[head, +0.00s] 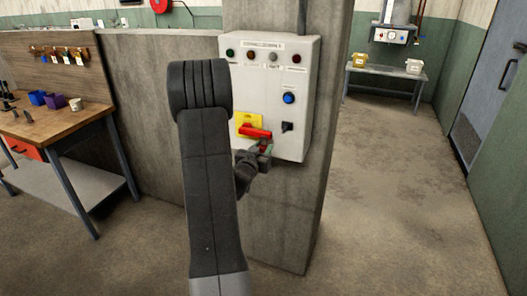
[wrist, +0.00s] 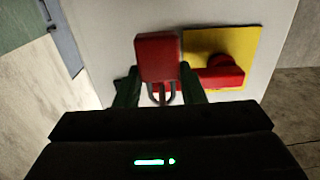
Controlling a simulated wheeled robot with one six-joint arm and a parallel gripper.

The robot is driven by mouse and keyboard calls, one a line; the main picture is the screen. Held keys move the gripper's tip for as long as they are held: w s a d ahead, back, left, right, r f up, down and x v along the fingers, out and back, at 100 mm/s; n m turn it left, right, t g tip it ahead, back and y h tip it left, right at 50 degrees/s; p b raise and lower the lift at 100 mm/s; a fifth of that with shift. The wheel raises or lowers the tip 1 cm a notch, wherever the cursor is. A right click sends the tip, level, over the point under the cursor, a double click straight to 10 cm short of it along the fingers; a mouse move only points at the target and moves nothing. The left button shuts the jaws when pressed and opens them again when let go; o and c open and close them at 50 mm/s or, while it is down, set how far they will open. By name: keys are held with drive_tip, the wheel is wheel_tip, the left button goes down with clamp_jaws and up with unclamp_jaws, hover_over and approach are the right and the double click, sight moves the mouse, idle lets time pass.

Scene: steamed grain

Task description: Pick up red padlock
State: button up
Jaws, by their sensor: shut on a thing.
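The red padlock (wrist: 158,58) is between the two fingers of my gripper (wrist: 158,88) in the wrist view. Its red body points away from the palm and its metal shackle shows toward the palm. My gripper is shut on it. In the head view the padlock (head: 264,147) shows small at my gripper (head: 262,155), in front of the lower part of the grey control box (head: 300,100). The padlock is beside the red rotary handle (wrist: 222,77) on its yellow plate (wrist: 240,45). I cannot tell whether the shackle still touches the handle.
The control box is mounted on a concrete pillar (head: 285,220). A workbench (head: 60,122) with bins and hanging padlocks stands at the left. A small table (head: 385,70) with two containers stands at the back right. The floor at the right is clear.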

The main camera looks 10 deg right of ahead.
drive_tip(key=shift+r, duration=0.15)
drive_tip(key=shift+r, duration=0.4)
drive_tip(key=shift+s+a+r+b, duration=0.15)
drive_tip(key=shift+s+a+b, duration=0.1)
drive_tip(key=shift+b, duration=0.25)
drive_tip(key=b+v, duration=0.3)
drive_tip(key=v, duration=1.4)
drive_tip(key=shift+b, duration=0.35)
drive_tip(key=shift+s+a, duration=0.1)
drive_tip(key=shift+a, duration=0.05)
